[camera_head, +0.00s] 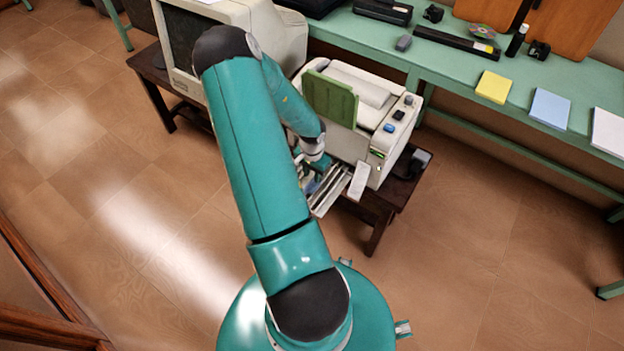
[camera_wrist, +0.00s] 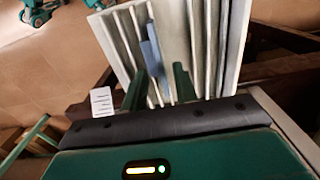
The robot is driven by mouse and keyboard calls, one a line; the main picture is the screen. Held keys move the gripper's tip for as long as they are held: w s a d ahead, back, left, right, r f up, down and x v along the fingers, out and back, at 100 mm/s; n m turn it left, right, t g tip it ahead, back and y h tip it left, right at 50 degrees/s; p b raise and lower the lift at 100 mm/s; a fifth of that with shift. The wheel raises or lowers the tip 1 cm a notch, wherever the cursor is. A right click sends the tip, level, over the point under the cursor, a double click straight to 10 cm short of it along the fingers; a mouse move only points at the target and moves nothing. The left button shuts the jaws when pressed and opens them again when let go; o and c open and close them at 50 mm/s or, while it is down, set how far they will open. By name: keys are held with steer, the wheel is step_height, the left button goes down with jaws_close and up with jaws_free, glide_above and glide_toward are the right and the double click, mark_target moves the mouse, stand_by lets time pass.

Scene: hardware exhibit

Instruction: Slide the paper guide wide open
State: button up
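The printer (camera_head: 400,140) is a cream box with a green panel on top. Its ribbed white tray (camera_head: 328,197) juts out at the front, partly hidden by my arm. The tray fills the upper part of the wrist view (camera_wrist: 240,40), with long raised ribs. A blue-grey upright piece, seemingly the paper guide (camera_wrist: 151,58), stands among the ribs. My gripper (camera_wrist: 160,78) has its two green fingers apart over the tray. The guide shows between them, nearer the left finger; I cannot tell whether they touch it. In the head view the gripper is mostly hidden.
A dark low table (camera_head: 383,215) carries the printer and an old monitor (camera_head: 190,40) to its left. A green bench (camera_head: 450,60) with notepads and small items runs behind. A white label (camera_wrist: 102,101) shows left of my gripper. The floor at right is clear.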

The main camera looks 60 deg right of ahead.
mark_target(312, 180)
steer(key=shift+f, duration=1.9)
steer(key=shift+c, duration=0.2)
jaws_close()
steer(key=s, duration=0.4)
steer(key=s+a, duration=0.1)
steer(key=s, duration=0.2)
steer(key=shift+w, duration=0.1)
